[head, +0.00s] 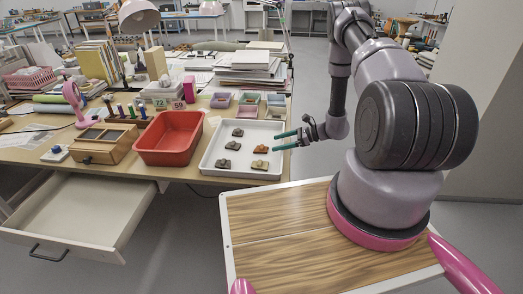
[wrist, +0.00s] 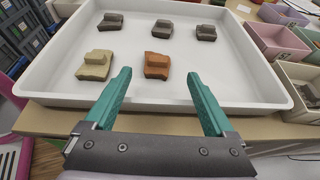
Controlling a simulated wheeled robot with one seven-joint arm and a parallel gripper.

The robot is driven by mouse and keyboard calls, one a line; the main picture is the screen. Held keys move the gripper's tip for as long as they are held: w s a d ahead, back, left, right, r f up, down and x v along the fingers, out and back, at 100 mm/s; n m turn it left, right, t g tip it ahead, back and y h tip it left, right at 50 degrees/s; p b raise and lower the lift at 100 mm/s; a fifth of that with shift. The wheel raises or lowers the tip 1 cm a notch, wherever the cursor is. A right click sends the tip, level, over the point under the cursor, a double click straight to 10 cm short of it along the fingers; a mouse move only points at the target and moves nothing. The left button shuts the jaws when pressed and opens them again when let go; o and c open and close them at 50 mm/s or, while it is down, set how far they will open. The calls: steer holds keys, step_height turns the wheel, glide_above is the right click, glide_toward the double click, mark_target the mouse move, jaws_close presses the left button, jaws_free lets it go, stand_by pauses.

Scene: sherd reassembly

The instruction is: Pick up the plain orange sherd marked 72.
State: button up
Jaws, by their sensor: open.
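The orange sherd (wrist: 157,65) lies in the white tray, in the row nearer my gripper. It also shows in the head view (head: 261,149). No number is readable on it. My gripper (head: 275,142) is open and empty at the tray's right side. In the wrist view its two teal fingers (wrist: 158,76) point into the tray, and the orange sherd appears between and just beyond their tips, apart from them. The white tray (wrist: 60,88) also holds a tan sherd (wrist: 95,65), left of the orange one in the wrist view.
Three grey-brown sherds (wrist: 110,21), (wrist: 162,29), (wrist: 206,32) form the farther row in the tray. A red bin (head: 170,138) stands left of the tray. Small coloured boxes (wrist: 277,40) stand beside it. An open drawer (head: 80,215) juts out below the table.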

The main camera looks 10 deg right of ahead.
mark_target(264, 147)
steer(key=shift+x, duration=3)
steer(key=shift+s+a+f, duration=0.1)
steer(key=shift+s+f, duration=0.05)
steer(key=shift+s, duration=0.05)
jaws_close()
